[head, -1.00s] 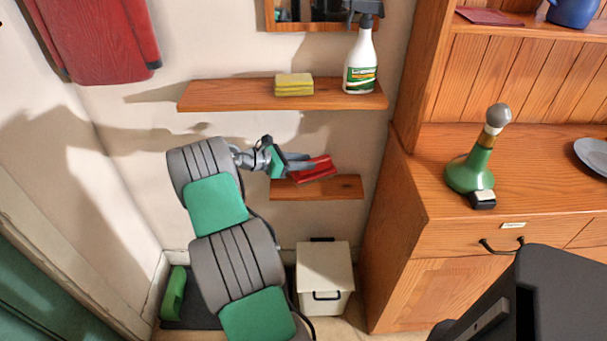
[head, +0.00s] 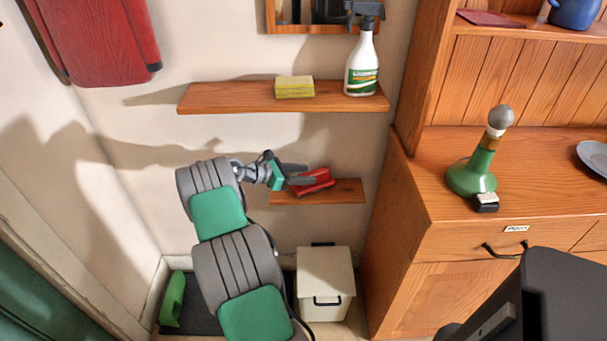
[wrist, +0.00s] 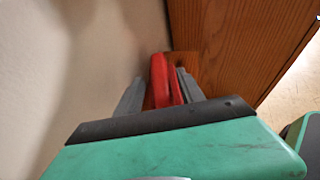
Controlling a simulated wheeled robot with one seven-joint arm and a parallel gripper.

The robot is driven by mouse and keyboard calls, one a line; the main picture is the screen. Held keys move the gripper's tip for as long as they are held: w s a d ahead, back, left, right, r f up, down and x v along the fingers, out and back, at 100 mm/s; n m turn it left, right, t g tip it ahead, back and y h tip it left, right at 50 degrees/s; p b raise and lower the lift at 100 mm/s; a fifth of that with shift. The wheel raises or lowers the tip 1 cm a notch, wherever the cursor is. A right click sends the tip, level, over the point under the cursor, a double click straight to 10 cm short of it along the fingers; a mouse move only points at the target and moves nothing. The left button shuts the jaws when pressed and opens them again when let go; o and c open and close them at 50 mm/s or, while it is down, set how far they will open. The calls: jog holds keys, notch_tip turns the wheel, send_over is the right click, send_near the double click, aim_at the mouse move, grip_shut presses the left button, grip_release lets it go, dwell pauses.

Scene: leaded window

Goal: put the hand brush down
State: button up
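The red hand brush (head: 316,183) lies on the small lower shelf (head: 345,191), roughly level. My gripper (head: 300,174) reaches in from the left, with its fingers spread apart. In the wrist view the red brush (wrist: 160,80) is between the two grey fingers (wrist: 158,92). A gap shows between the brush and the left finger; the right finger is close beside it, and I cannot tell if they touch. The brush's underside is hidden.
Above is a longer shelf (head: 230,98) with a yellow sponge (head: 295,87) and a spray bottle (head: 362,65). A wooden dresser (head: 402,200) stands close on the right. A cream bin (head: 325,275) is below. The lower shelf's right end is bare.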

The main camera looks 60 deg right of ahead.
jog(key=shift+w+a+r, duration=0.1)
jog(key=shift+r, duration=0.1)
jog(key=w+a+r+m+t+y+p, duration=0.1)
jog(key=w+a+r+m+t+p, duration=0.15)
jog(key=w+a+r, duration=0.45)
jog(key=w+a+r+m+t+p, duration=0.1)
jog(key=w+a+r+t+p, duration=0.15)
jog(key=w+a, duration=0.7)
jog(key=w+a+r+m+t+y, duration=0.1)
jog(key=a+r+m+t+y, duration=0.2)
jog(key=a, duration=1)
jog(key=s+a+m+t+y, duration=0.1)
jog(key=s+a, duration=0.3)
jog(key=a, duration=0.5)
jog(key=s+a+m+t+y, duration=0.1)
jog(key=s+a+y, duration=0.2)
jog(key=a, duration=0.6)
jog(key=s+a+m+t+y, duration=0.1)
jog(key=s+a+y, duration=0.1)
jog(key=s+a, duration=0.5)
jog(key=shift+a+r, duration=0.2)
jog(key=shift+a, duration=0.85)
